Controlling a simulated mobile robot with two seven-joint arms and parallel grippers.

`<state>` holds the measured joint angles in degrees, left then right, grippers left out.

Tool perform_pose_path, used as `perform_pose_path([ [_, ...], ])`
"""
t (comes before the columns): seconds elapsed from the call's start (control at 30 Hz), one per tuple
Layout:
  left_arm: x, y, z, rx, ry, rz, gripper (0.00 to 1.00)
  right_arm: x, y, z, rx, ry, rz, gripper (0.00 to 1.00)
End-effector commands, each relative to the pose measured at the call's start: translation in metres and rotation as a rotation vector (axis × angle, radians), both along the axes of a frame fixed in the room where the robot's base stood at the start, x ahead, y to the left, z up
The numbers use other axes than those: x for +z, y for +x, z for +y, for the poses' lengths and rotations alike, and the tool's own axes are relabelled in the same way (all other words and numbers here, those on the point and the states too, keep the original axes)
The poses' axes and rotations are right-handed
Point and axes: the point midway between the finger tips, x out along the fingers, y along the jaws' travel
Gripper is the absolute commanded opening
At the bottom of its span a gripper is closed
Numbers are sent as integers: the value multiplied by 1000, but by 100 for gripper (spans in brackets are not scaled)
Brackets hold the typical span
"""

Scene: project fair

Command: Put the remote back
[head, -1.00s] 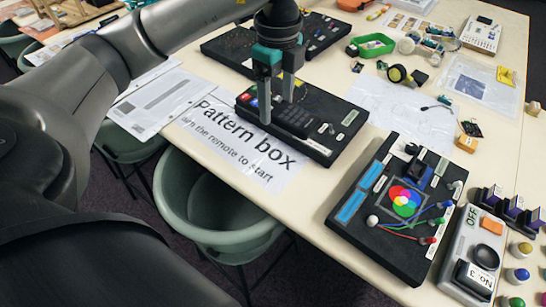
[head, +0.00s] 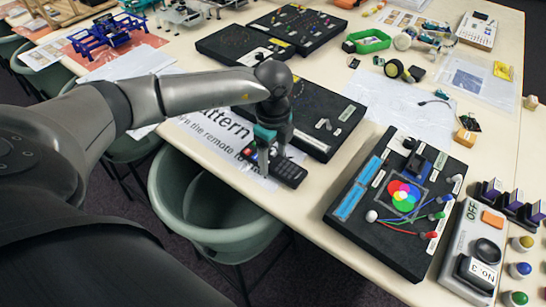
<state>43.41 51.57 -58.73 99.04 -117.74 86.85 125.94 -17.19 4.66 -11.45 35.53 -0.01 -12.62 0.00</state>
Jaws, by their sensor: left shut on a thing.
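The remote (head: 290,173) is dark with rows of small buttons and a red patch near its left end. My left gripper (head: 271,158) is shut on it; the fingers hide its middle. The remote is in front of the black pattern box (head: 338,110), over the printed "Pattern box" sheet (head: 205,130) near the table's front edge. I cannot tell whether it touches the sheet. My left wrist and forearm hide part of the box and of the sheet's print. The box's visible top has small white labels. My right gripper is not in view.
A black board with coloured circles and wires (head: 398,205) lies to the right. A green chair (head: 210,215) stands against the front edge.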

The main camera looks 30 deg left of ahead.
Motion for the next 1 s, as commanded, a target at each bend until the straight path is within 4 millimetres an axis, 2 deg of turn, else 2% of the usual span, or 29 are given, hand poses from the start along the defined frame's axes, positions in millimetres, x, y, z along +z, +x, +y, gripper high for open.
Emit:
perform_pose_path([
  [0.4, -9, 0, 0, 0, 0, -2, 8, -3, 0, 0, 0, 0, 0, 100],
  [0.43, -8, 0, 0, 0, 0, -2, 75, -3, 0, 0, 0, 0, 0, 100],
  [0.67, -7, 0, 0, 0, 0, -2, 100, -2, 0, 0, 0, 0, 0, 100],
  [1.0, -1, 1, 0, 0, 0, -3, 100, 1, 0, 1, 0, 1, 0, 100],
])
